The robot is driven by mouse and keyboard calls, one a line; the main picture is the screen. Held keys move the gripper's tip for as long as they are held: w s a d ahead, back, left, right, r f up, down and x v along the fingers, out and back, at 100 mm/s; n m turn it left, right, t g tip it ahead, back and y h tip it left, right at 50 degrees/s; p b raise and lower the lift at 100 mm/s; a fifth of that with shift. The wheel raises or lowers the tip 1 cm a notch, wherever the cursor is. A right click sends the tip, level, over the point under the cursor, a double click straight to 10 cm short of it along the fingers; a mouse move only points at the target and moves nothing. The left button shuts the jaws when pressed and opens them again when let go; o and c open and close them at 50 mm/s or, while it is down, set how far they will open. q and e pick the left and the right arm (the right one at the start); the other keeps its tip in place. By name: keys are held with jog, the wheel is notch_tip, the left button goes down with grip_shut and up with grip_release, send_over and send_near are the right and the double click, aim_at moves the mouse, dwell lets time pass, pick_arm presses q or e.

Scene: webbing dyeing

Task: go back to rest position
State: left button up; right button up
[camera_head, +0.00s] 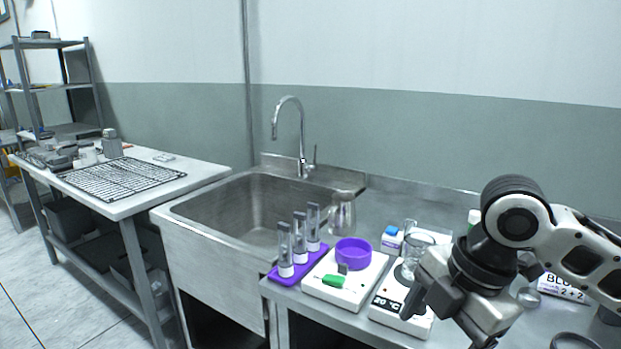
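My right arm comes in from the right edge over the counter. Its gripper (447,322) points down toward the front of the hot plate (391,306), with its dark fingers spread apart and nothing seen between them. The gripper hides part of the hot plate's right side. A glass beaker (414,246) stands on the hot plate, partly behind the gripper. My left arm and gripper are not in view.
A purple rack (284,276) holds three tubes. A sink (210,207) with a tall faucet (300,140) lies left. A side table (170,178) carries a wire rack (122,178).

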jog(key=a+f+m+t+y, duration=0.45)
jog(key=a+f+m, duration=0.55)
jog(key=f, duration=0.5)
jog(key=s+d+f+m+t+h, duration=0.4)
jog(key=s+d+f+m, duration=0.4)
jog(key=s+f+m, duration=0.2)
notch_tip(320, 180, down, 2)
jog(key=shift+s+d+f+t, duration=0.15)
jog(key=shift+s+d+t, duration=0.15)
jog(key=shift+s, duration=0.25)
